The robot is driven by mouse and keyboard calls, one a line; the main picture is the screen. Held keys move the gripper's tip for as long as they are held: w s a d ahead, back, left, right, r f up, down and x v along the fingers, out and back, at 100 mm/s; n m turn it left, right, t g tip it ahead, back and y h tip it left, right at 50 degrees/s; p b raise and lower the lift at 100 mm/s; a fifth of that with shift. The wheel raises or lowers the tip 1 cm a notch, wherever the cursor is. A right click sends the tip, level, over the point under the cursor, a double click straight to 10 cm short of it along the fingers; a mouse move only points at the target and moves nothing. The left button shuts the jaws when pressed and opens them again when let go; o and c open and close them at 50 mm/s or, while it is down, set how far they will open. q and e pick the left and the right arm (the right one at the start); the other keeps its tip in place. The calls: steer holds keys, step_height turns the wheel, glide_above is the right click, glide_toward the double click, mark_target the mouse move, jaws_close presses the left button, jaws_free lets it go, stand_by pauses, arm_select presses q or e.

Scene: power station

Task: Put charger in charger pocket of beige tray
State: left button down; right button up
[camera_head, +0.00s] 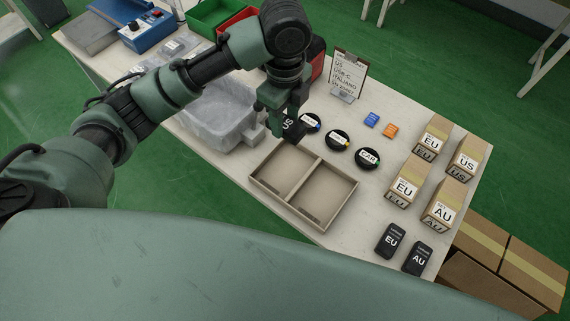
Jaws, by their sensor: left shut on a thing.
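The beige tray (324,212) lies on the table with two pockets, and both look empty. My left gripper (282,127) points down just behind the tray's far left corner. It is shut on a black charger (288,125) marked US, which is partly hidden by the fingers. I cannot tell whether the charger touches the table. Two more black chargers, marked EU (390,240) and AU (417,258), lie on the table to the right of the tray. My right gripper does not show.
Round black cable coils (338,140) lie behind the tray. A blue piece (371,119) and an orange piece (390,131) lie beyond. Several labelled boxes (402,188) stand at right. A clear bin (222,125) stands left of the tray. A sign (348,72) stands at the back.

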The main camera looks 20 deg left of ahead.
arm_select(q)
step_height(320, 180, down, 20)
steer(key=shift+r+p, duration=0.15)
steer(key=shift+p, duration=0.85)
steer(key=c, duration=0.8)
jaws_free()
steer(key=shift+c, duration=0.2)
step_height(320, 180, up, 12)
steer(key=b, duration=0.1)
